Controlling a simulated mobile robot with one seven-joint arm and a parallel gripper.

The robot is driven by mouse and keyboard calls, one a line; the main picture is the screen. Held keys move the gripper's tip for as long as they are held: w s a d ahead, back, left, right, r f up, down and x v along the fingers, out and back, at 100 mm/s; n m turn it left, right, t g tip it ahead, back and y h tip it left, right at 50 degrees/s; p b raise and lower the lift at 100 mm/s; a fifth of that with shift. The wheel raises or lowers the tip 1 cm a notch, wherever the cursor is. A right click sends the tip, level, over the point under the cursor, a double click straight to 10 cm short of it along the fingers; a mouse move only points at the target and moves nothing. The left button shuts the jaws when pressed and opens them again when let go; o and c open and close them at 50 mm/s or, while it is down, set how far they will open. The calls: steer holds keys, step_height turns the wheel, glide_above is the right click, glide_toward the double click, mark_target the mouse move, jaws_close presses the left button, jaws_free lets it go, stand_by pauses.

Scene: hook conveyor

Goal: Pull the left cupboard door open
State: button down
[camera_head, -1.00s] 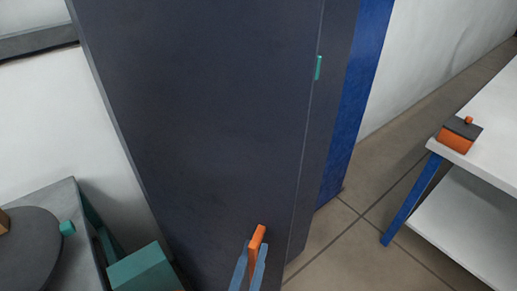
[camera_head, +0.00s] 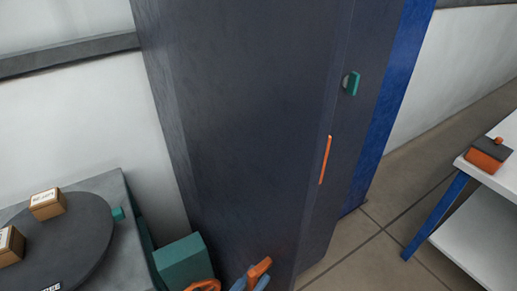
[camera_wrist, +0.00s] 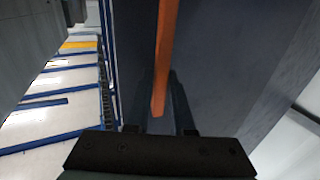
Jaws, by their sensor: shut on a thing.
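The tall dark cupboard (camera_head: 245,120) fills the middle of the head view. My gripper (camera_head: 259,277) is low in front of it, with its blue fingers shut on an orange handle (camera_head: 260,267). In the wrist view the orange handle (camera_wrist: 165,55) runs between the dark fingers (camera_wrist: 160,105), against the dark door face (camera_wrist: 220,50). A thin orange strip (camera_head: 325,160) shows higher up near a vertical edge of the cupboard, with a teal knob (camera_head: 351,83) above and right of it. I cannot tell how far the left door stands open.
At left, a grey table (camera_head: 110,185) bears a dark round plate (camera_head: 75,245) with small boxes (camera_head: 47,204). A teal block (camera_head: 182,262) stands between it and the cupboard. At right, a white table (camera_head: 465,235) bears an orange-and-grey object (camera_head: 487,155). Tiled floor lies clear between.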

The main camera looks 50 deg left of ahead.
steer(key=shift+s+a+f, duration=0.1)
steer(key=shift+f, duration=0.05)
steer(key=c, duration=0.9)
jaws_free()
steer(key=shift+o, duration=0.3)
steer(key=shift+s+d, duration=0.2)
steer(key=shift+s, duration=0.35)
steer(key=v, duration=1.1)
steer(key=shift+s+d, duration=0.15)
steer(key=shift+s, duration=0.2)
